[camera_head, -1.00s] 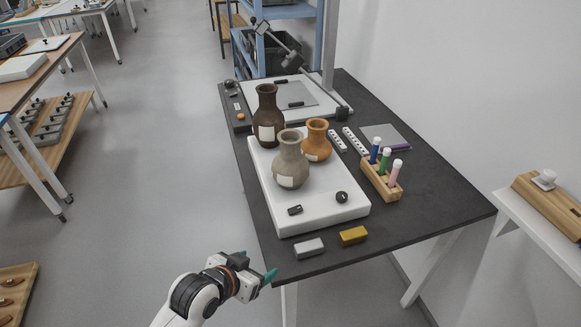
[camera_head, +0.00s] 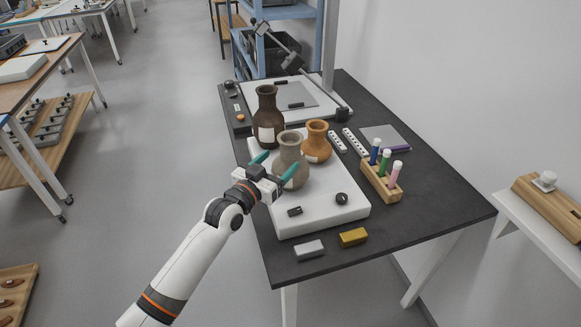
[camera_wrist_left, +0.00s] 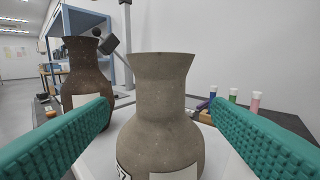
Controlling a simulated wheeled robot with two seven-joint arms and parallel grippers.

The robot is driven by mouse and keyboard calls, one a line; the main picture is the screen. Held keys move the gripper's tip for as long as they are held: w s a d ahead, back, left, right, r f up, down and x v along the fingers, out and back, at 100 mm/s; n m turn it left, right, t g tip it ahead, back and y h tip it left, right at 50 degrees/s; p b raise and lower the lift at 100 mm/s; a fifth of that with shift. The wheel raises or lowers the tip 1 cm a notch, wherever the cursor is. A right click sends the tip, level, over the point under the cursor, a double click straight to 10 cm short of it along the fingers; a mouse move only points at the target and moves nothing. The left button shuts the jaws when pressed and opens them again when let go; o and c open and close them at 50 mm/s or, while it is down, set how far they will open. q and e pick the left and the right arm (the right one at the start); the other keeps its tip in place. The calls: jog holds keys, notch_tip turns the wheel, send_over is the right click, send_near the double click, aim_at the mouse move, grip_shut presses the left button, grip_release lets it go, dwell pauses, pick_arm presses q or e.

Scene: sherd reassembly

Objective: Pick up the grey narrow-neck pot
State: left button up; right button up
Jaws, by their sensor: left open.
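The grey narrow-neck pot (camera_head: 290,153) stands upright on a white slab (camera_head: 325,212) on the dark table. In the left wrist view the grey pot (camera_wrist_left: 160,125) is centred between the two teal fingers, with a pale label low on its front. My left gripper (camera_head: 275,170) is open, its fingers pointing at the pot from the near left side. Whether the fingers reach alongside the pot's body is hard to tell. My right gripper is in neither view.
A dark brown pot (camera_head: 267,118) stands behind the grey one, and an orange pot (camera_head: 317,142) behind right. A wooden rack (camera_head: 382,182) holds coloured tubes at right. Grey (camera_head: 309,249) and yellow (camera_head: 353,237) blocks lie at the near edge.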

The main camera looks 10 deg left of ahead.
aim_at(284, 154)
pick_arm(q)
jog(key=x, duration=0.6)
jog(key=shift+w+d, duration=0.1)
jog(key=shift+w, duration=0.15)
jog(key=shift+r, duration=0.1)
grip_shut()
jog(key=shift+r, duration=0.2)
